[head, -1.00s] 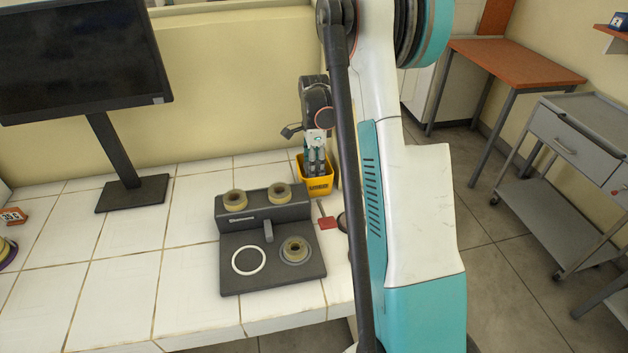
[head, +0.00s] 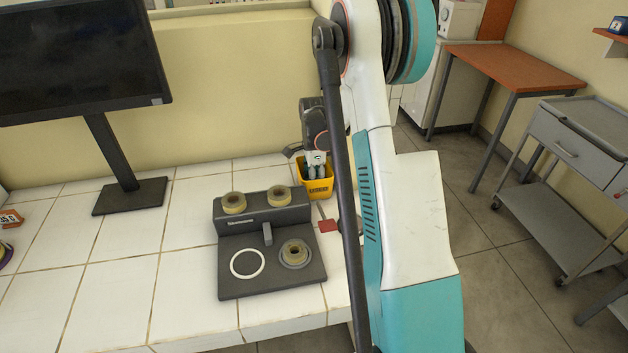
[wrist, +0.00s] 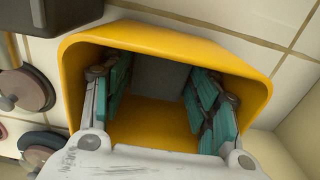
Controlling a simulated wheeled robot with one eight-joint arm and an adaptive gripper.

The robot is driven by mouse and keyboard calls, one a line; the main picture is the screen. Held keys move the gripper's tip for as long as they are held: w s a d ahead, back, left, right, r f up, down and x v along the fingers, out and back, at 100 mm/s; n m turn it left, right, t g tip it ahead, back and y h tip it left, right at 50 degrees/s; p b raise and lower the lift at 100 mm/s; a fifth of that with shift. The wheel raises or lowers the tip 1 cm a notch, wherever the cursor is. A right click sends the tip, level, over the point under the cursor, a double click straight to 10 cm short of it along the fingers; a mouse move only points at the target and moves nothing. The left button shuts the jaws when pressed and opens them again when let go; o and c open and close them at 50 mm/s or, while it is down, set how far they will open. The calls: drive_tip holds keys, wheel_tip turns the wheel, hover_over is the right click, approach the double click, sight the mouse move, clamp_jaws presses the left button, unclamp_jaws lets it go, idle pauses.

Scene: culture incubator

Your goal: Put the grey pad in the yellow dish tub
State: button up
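The yellow dish tub (head: 320,189) stands upright at the back right of the tiled bench. In the wrist view the rim of the yellow tub (wrist: 165,36) surrounds the fingers. My gripper (head: 317,172) points down into it, and in the wrist view its fingers (wrist: 160,85) are inside the tub, spread apart. The grey pad (wrist: 160,76) shows between the fingertips, inside the tub. Whether the pad touches the floor of the tub is hidden.
A dark grey device (head: 235,275) with tan rings stands in front of the tub. A red tag (head: 327,226) lies beside it. A monitor (head: 80,60) stands at the back left. The tiled bench (head: 110,285) is largely clear at the left front.

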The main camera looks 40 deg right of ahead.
drive_tip(key=shift+r, duration=0.1)
wheel_tip(320, 180, up, 12)
drive_tip(key=p, duration=0.3)
idle(0.4)
drive_tip(key=shift+a, duration=0.1)
